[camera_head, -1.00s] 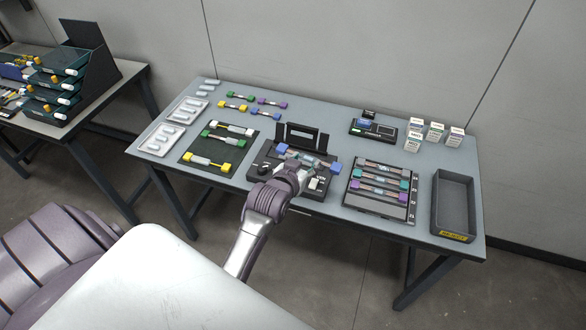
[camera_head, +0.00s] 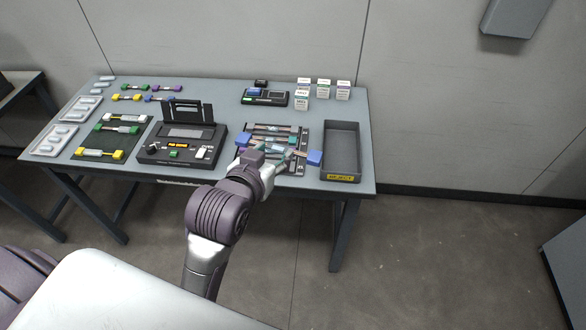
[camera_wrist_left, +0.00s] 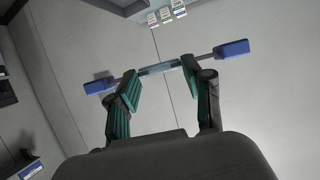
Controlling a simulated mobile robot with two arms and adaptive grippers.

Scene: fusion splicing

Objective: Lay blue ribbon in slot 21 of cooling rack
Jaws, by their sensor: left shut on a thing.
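My left gripper (camera_head: 279,160) is shut on the blue ribbon, a thin strip with a blue block at each end (camera_head: 314,158). In the left wrist view my gripper (camera_wrist_left: 160,82) grips the ribbon near its clear middle sleeve (camera_wrist_left: 160,68), with both blue ends sticking out. The ribbon is tilted there. In the head view it is over the cooling rack (camera_head: 304,133), a dark tray with rows of slots. Several ribbons lie in the rack's rows. The arm and ribbon hide the rack's front, and its slot numbers are too small to read. My right gripper is not in view.
The fusion splicer (camera_head: 150,155) stands left of the rack with its lid up. A dark reject bin (camera_head: 341,178) stands close on the rack's right. A small device (camera_head: 265,97) and small labelled boxes (camera_head: 323,88) are behind. A dark mat (camera_head: 92,146) with ribbons lies farther left.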

